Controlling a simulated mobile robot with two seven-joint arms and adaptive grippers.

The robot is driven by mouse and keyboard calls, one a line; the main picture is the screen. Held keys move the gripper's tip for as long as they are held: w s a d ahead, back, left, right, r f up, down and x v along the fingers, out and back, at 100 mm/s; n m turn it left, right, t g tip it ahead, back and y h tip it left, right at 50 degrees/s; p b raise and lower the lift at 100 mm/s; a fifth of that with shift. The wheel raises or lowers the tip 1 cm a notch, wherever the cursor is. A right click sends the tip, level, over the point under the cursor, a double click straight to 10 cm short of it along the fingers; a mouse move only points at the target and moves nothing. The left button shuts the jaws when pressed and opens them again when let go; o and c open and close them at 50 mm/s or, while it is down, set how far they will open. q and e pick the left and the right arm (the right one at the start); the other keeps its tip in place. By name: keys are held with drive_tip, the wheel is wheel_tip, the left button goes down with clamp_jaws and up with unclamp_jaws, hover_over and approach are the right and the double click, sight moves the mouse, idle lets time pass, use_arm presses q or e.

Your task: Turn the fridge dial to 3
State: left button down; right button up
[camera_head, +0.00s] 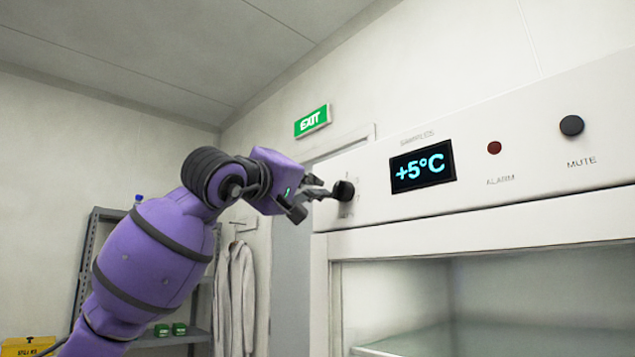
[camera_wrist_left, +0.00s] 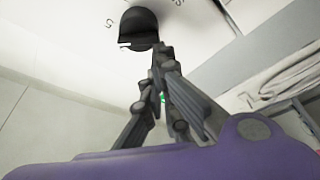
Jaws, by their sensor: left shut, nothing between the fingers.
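The fridge dial (camera_head: 343,191) is a round black knob at the left end of the white control panel. It also shows at the top of the left wrist view (camera_wrist_left: 139,27), with a "5" mark to its left and a partly cut mark to its right. Its set position cannot be read. My left gripper (camera_head: 326,193) is shut and empty, its fingertips right at the dial. In the left wrist view the closed fingertips (camera_wrist_left: 160,50) lie at the dial's lower right edge; whether they touch it I cannot tell. My right gripper is out of view.
The fridge's glass front (camera_head: 500,300) lies below. A shelf rack (camera_head: 98,250) and a hanging coat (camera_head: 236,295) stand behind my arm.

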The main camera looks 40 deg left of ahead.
use_arm(q)
wheel_tip(320, 180, down, 2)
drive_tip(key=n, duration=0.2)
drive_tip(key=n+g, duration=0.1)
drive_tip(key=n, duration=0.1)
drive_tip(key=n+g+y, duration=0.1)
drive_tip(key=n, duration=0.1)
drive_tip(key=shift+f+n, duration=0.25)
drive_tip(key=shift+n, duration=0.15)
idle(0.6)
idle(0.4)
